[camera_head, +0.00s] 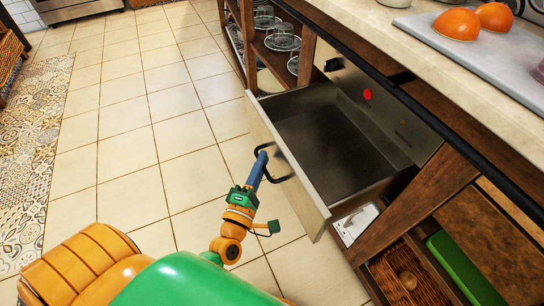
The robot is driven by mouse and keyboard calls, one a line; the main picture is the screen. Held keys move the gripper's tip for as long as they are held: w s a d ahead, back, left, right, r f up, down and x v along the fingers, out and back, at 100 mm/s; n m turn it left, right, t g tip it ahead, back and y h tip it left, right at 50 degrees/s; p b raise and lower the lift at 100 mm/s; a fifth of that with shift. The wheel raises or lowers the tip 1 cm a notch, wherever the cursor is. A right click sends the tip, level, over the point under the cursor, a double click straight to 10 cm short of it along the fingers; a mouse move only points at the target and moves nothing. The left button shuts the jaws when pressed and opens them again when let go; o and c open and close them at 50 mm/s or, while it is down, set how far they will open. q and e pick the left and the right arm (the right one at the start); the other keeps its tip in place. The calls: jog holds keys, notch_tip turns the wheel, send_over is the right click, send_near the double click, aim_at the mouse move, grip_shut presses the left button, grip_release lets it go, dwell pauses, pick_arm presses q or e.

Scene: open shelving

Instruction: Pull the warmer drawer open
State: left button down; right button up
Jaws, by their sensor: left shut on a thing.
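The warmer drawer (289,168) stands pulled out from the wooden shelving, and its dark metal inside is empty. Its pale front panel faces the floor side and carries a black bar handle (284,178). My left gripper (263,158) is shut on the handle near its upper end, outside the drawer front. The fingertips are small in the view, and part of the handle at the grip is hidden. My right gripper is not in view.
A counter above holds a grey board (428,33) with oranges (456,24). A black rail (372,72) runs along the counter edge. Glassware (282,41) stands on shelves beyond the drawer. A basket (390,278) and a green item (462,268) sit below. Tiled floor (130,130) is clear at left.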

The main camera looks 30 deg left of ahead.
pick_arm(q)
jog(key=shift+s+a, duration=0.6)
jog(key=shift+s, duration=0.15)
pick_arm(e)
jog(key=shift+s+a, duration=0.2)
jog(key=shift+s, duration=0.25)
pick_arm(q)
jog(key=c, duration=0.9)
grip_release()
jog(key=s, duration=0.4)
jog(key=s+d+f, duration=0.1)
jog(key=s, duration=0.2)
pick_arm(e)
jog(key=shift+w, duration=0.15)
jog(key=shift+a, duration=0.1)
